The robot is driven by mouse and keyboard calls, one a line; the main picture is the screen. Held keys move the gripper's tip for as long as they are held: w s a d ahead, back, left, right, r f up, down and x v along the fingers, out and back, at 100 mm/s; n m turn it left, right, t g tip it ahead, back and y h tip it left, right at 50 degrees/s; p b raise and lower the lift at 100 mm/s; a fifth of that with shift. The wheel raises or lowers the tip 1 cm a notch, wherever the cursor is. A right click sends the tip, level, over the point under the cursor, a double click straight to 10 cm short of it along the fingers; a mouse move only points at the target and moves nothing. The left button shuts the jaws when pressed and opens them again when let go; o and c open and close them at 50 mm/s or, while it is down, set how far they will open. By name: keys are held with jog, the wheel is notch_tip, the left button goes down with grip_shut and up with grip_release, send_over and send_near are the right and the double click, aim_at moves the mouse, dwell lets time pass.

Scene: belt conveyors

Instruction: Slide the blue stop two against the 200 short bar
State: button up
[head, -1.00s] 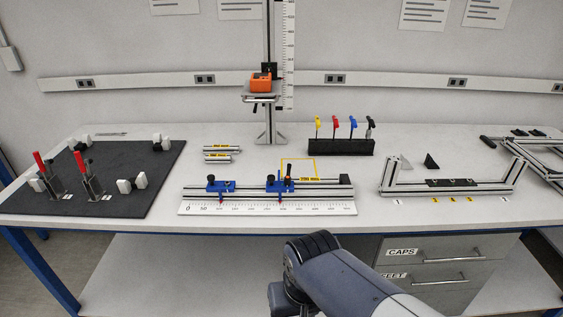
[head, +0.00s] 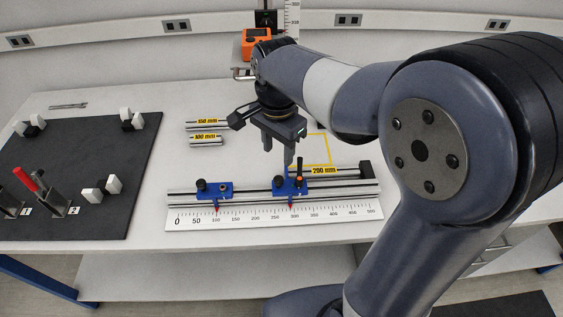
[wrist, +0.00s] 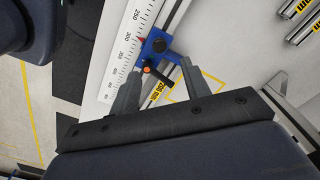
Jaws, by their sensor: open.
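The blue stop two (head: 290,187) sits on the rail, with its red pointer between 250 and 300 on the scale. My gripper (head: 289,170) points down over the stop. In the wrist view its spread fingers (wrist: 159,62) appear on either side of the blue stop (wrist: 162,51) and lever, holding nothing. The fingers' exact height is unclear.
Another blue stop (head: 213,190) sits left on the rail, near 100. A black end block (head: 366,168) closes the rail's right end. The 150 mm (head: 208,124) and 100 mm (head: 205,138) bars lie behind. A dark clamp board (head: 85,160) is at left.

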aim_at(279, 178)
notch_tip(279, 178, down, 10)
jog(key=shift+r, duration=0.25)
grip_shut()
dwell(0.5)
